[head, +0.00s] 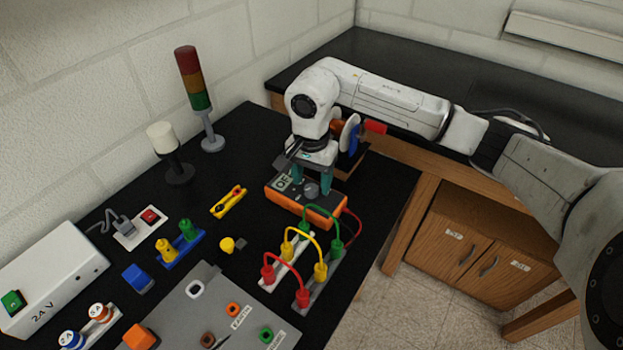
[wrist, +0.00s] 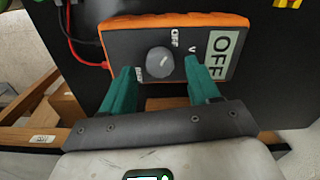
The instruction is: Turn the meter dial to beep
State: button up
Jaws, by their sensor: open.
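The meter, an orange-edged dark box, lies on the black bench in the head view (head: 322,211) and fills the top of the wrist view (wrist: 118,45). Its round grey dial (wrist: 159,63) has a light pointer mark toward the upper right, near the printed OFF label (wrist: 176,38). The meter's display (wrist: 222,52) reads OFF. A V label is right of the dial; another label at its lower left is partly hidden by a finger. My gripper (wrist: 160,70) is open, with one teal finger on each side of the dial. I cannot tell whether either finger touches it.
Red, yellow and green leads (head: 322,243) arch over grey strips in front of the meter. A red cable (wrist: 85,60) and a black one enter the meter's side. A stack light (head: 194,95) stands farther back. The bench's right edge is close.

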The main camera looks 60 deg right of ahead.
jog(key=shift+f, duration=0.8)
jog(key=shift+c, duration=0.2)
jog(key=c, duration=1)
